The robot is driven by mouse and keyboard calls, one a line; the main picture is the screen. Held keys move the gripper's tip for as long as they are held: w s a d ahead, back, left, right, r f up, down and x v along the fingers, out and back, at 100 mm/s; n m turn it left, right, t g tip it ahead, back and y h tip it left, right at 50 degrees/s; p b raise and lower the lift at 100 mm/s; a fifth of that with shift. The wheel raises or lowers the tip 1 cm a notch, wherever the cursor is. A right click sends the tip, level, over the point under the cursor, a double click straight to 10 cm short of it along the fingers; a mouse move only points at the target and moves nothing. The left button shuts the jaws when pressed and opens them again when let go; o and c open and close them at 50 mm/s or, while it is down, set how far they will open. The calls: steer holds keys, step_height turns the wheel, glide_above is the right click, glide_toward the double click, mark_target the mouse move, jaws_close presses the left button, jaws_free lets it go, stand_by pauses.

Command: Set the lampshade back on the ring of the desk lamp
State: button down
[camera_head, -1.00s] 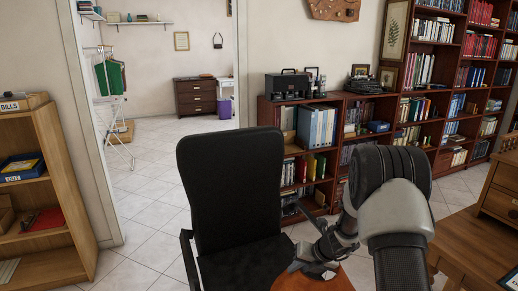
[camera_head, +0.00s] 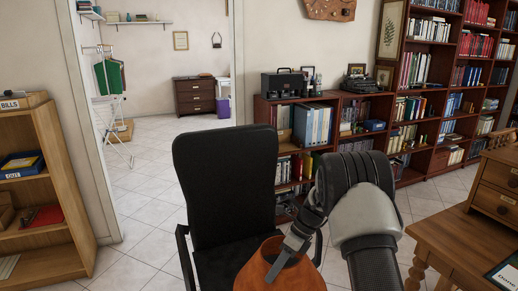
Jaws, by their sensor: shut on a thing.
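An orange-brown lampshade (camera_head: 262,281) shows at the bottom middle of the view, in front of the black chair. Its upper opening faces up, and the bottom is cut off by the picture edge. My gripper (camera_head: 291,249) is shut on the shade's upper rim, coming in from the right. My thick arm links hide part of what lies behind them. The desk lamp and its ring are not in view.
A black office chair (camera_head: 226,170) stands close behind the shade. A wooden desk (camera_head: 462,243) is at the lower right, and a low wooden shelf (camera_head: 50,185) is at the left. Bookcases (camera_head: 425,90) line the back wall. Tiled floor (camera_head: 140,215) is free left of the chair.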

steer(key=s+r+n+g, duration=0.1)
steer(key=n, duration=0.1)
steer(key=s+n+g+h, duration=0.1)
steer(key=n, duration=0.1)
steer(key=s+r+n+h, duration=0.1)
steer(key=s+n, duration=0.1)
steer(key=n, duration=0.1)
steer(key=shift+a+r+g, duration=0.25)
steer(key=shift+r+g, duration=0.05)
steer(key=shift+g, duration=0.1)
steer(key=s+d+r+n+h+p, duration=0.2)
steer(key=d+r+n+h+p, duration=0.1)
steer(key=r+n+p, duration=0.2)
steer(key=s+d+r+n+t+h+p, duration=0.1)
steer(key=s+d+r+n+h+p, duration=0.1)
steer(key=r+n+p, duration=0.4)
steer(key=s+d+r+n+h+p, duration=0.3)
steer(key=d+r+n+h+p, duration=0.1)
steer(key=r+p, duration=0.4)
step_height(320, 180, up, 2)
steer(key=shift+d+r+n+t, duration=0.15)
steer(key=shift+d+n+t, duration=0.25)
steer(key=shift+n, duration=0.7)
steer(key=shift+d, duration=0.1)
